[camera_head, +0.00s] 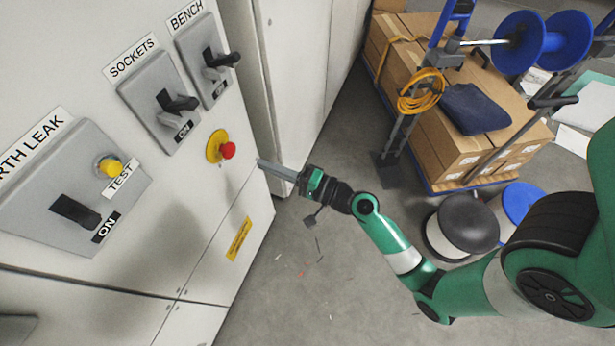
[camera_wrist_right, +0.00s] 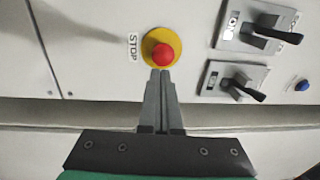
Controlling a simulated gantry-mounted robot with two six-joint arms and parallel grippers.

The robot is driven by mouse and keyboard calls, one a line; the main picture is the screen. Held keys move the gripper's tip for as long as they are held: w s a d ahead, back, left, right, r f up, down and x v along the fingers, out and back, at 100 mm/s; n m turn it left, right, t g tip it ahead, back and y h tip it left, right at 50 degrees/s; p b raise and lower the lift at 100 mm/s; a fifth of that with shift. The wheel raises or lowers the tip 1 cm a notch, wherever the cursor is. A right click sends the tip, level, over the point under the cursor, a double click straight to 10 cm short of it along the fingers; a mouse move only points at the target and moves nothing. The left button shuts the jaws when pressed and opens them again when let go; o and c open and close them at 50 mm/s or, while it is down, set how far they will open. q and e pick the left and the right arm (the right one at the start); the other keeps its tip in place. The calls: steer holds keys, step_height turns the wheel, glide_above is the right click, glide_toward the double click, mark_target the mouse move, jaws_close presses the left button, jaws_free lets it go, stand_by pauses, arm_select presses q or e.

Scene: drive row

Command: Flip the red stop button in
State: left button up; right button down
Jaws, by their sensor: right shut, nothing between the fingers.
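The red stop button (camera_head: 228,150) stands out from a round yellow base (camera_head: 214,146) low on the right part of the grey cabinet front. In the right wrist view the red button (camera_wrist_right: 162,55) sits on its yellow base, with a STOP label (camera_wrist_right: 132,46) beside it. My right gripper (camera_head: 260,163) is shut and empty, its fingers pointing at the cabinet just right of and below the button. In the right wrist view its fingertips (camera_wrist_right: 161,72) reach the lower edge of the button; I cannot tell whether they touch. My left gripper is not in view.
SOCKETS (camera_head: 170,106) and BENCH (camera_head: 213,61) switches sit above the button. The EARTH LEAK switch (camera_head: 75,211) and yellow TEST button (camera_head: 110,167) are to the left. Cartons (camera_head: 405,75) and cable drums (camera_head: 462,225) stand at the right. Grey floor lies below my right arm.

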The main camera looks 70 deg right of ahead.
steer(key=s, duration=0.7)
steer(key=shift+s+f, duration=0.15)
steer(key=shift+s, duration=0.1)
steer(key=shift+a, duration=0.1)
